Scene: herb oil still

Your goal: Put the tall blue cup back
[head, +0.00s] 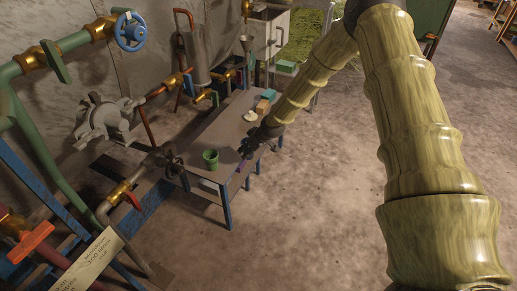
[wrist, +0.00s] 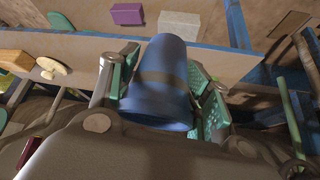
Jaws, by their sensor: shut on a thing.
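The tall blue cup (wrist: 163,75) lies between the green finger pads of my gripper (wrist: 165,88) in the wrist view. The pads are closed on its two sides. Its wide end faces the palm and its narrower end points away. In the head view my gripper (head: 247,147) is over the right edge of the small table (head: 219,135). The blue cup cannot be made out there, and I cannot tell whether it touches the table.
A green cup (head: 210,160) stands at the table's near end, with a purple block (head: 241,166) near the right edge. An orange block (head: 262,106), a pale piece (head: 250,116) and a teal piece (head: 268,94) are at the far end. Pipes and a blue valve wheel (head: 131,31) are left.

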